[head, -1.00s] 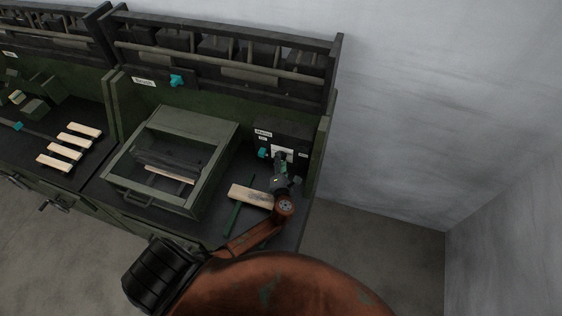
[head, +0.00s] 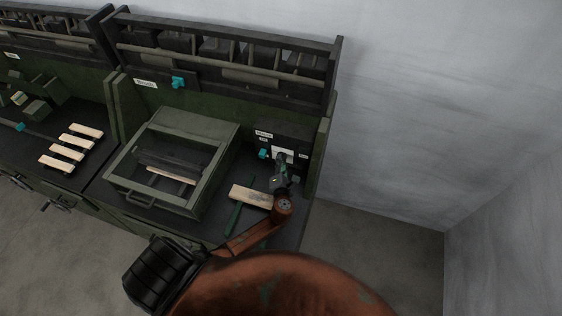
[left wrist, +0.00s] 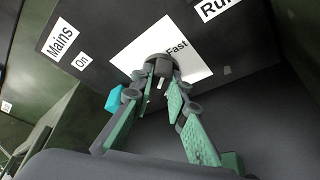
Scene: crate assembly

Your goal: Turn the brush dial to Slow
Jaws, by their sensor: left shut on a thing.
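A dark round dial (left wrist: 158,65) sits on a white plate (left wrist: 189,62) with the word Fast at its right side, on a dark control box. My left gripper (left wrist: 161,78) has its two green fingers closed on the dial, one on each side. A pale mark shows between the fingertips; which word it points to I cannot tell. In the head view my left gripper (head: 281,161) reaches the front of the control box (head: 300,136) and hides the dial. No Slow label is readable. My right gripper is not in view.
A teal switch (left wrist: 114,98) sits close left of the fingers, below labels reading Mains and On. A Run label (left wrist: 215,8) is at upper right. Below lie a wooden slat (head: 251,196) and a green tool (head: 235,216). A green crate (head: 208,127) stands left.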

